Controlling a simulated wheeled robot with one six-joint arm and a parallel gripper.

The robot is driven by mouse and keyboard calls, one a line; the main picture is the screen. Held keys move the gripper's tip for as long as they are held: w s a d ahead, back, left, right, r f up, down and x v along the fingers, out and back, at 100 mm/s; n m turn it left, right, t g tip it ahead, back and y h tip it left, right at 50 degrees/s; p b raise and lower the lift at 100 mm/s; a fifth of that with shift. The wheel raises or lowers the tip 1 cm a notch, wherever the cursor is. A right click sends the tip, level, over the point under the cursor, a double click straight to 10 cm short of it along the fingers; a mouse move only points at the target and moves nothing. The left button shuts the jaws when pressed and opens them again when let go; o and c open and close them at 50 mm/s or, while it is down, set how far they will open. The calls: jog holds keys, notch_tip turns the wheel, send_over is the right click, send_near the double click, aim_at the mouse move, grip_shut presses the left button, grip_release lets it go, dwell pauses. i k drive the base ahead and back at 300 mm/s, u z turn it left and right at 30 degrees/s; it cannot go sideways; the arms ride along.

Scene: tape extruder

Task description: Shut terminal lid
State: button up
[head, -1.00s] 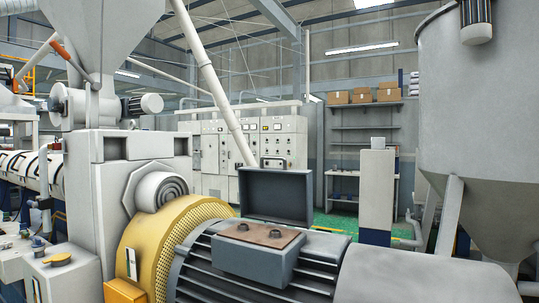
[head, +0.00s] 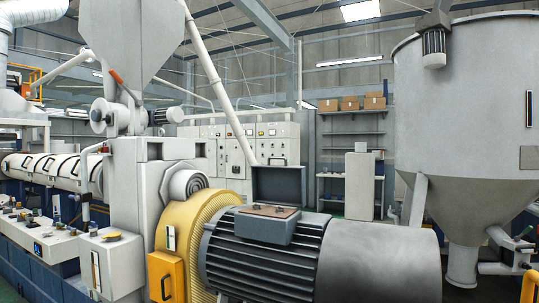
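The terminal lid (head: 279,186) is a dark grey panel standing raised and open at the back edge of the terminal box (head: 265,229). The box sits on top of the dark ribbed motor (head: 250,262). A brown plate (head: 268,211) with small dark studs shows on the open top of the box. My gripper does not show in the head view.
The motor's light grey end cover (head: 385,262) fills the lower right. A yellow perforated guard (head: 190,235) is at its left. A large grey hopper (head: 470,120) stands at right, control cabinets (head: 235,150) and shelves (head: 350,135) behind.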

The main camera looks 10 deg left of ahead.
aim_at(285, 185)
jog(key=u, duration=0.65)
jog(key=i, duration=0.6)
jog(key=u, duration=1.25)
jog(key=i, duration=1.55)
jog(key=z, duration=0.6)
jog(key=i, duration=0.65)
jog(key=z, duration=0.65)
